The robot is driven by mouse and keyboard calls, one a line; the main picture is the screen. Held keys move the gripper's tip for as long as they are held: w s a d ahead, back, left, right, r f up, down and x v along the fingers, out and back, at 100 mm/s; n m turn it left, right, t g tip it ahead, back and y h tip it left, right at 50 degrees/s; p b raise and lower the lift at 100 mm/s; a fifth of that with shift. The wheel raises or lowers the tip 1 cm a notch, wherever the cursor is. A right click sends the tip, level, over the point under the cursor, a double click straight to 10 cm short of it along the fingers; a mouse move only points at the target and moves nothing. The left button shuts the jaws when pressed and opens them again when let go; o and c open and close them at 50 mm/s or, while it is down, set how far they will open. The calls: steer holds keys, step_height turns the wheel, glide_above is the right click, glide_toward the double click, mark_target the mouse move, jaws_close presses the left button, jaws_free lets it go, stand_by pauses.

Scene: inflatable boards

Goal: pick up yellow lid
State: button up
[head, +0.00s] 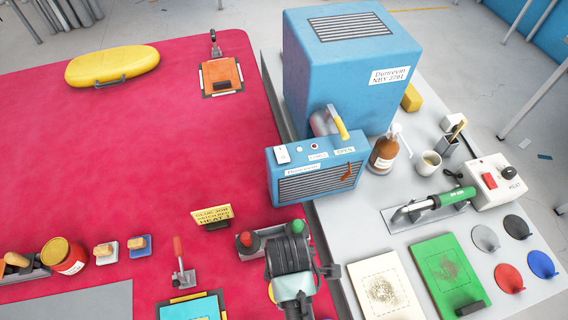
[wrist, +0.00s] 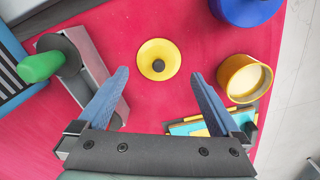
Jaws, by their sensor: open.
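The yellow lid (wrist: 158,60) is a round, shallow cone with a dark knob at its centre. In the wrist view it lies on the red surface, between and just beyond my fingertips. In the head view only a yellow sliver (head: 271,292) shows beside my arm, probably the same lid; the rest is hidden. My gripper (wrist: 159,73) is open and empty above it, its two blue fingers spread wide on either side. No contact shows. In the head view my arm hides the fingertips.
A box with a green knob (wrist: 40,66) stands close left of my gripper. Black, red and blue lids lie on the grey bench (head: 395,245).

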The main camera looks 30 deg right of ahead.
steer(key=shift+w+a+f, duration=0.1)
steer(key=shift+f, duration=1.35)
steer(key=shift+w+a+f, duration=0.1)
steer(key=shift+f, duration=1.35)
steer(key=shift+c, duration=0.2)
